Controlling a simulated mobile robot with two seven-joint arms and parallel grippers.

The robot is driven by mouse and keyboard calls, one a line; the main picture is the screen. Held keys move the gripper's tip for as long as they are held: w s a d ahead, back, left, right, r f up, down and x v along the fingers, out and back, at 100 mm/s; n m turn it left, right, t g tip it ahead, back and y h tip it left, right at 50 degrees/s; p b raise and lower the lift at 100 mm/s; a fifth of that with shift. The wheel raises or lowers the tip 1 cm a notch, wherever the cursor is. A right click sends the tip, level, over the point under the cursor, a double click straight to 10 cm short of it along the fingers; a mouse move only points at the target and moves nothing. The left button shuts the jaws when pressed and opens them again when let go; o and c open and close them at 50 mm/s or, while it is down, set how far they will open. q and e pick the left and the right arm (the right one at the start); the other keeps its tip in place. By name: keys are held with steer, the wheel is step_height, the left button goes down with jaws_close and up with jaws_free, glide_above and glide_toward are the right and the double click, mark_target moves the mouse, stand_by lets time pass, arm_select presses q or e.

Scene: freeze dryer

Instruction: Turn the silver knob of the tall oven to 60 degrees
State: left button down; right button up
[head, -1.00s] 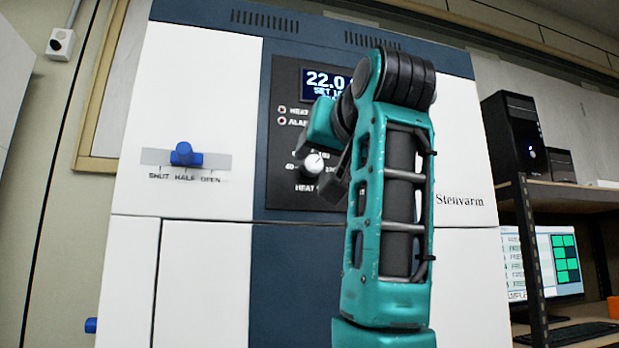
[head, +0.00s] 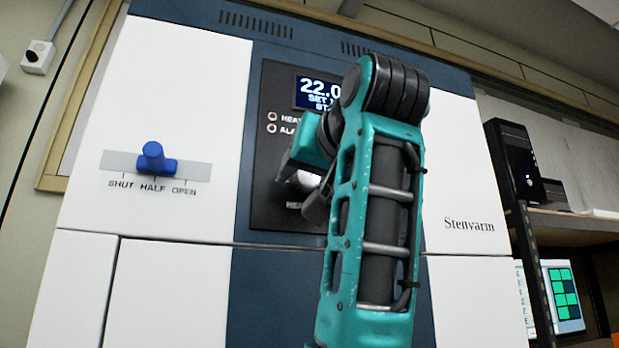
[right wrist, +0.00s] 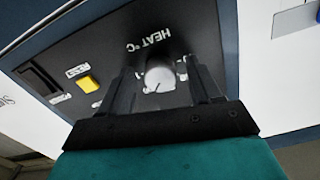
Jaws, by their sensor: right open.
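The silver knob (right wrist: 160,77) sits on the dark control panel (right wrist: 110,50) of the tall oven (head: 190,75), under the "HEAT °C" label seen upside down in the right wrist view. In the head view the knob (head: 309,181) is partly covered by my right gripper (head: 301,188). My right gripper (right wrist: 166,88) is open, with one finger on each side of the knob. I cannot tell whether the fingers touch it. The display (head: 317,93) reads 22.0, with a set line partly hidden by my arm. My left gripper is not in view.
A blue slider (head: 153,158) marked SHUT, HALF, OPEN is on the oven's left side, near HALF. A yellow button (right wrist: 89,83) and a dark switch (right wrist: 40,80) are on the panel. A shelf (head: 565,222) with a black computer (head: 515,160) stands at the right.

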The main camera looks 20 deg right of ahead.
steer(key=shift+c, duration=0.4)
steer(key=c, duration=1)
steer(key=shift+o, duration=0.2)
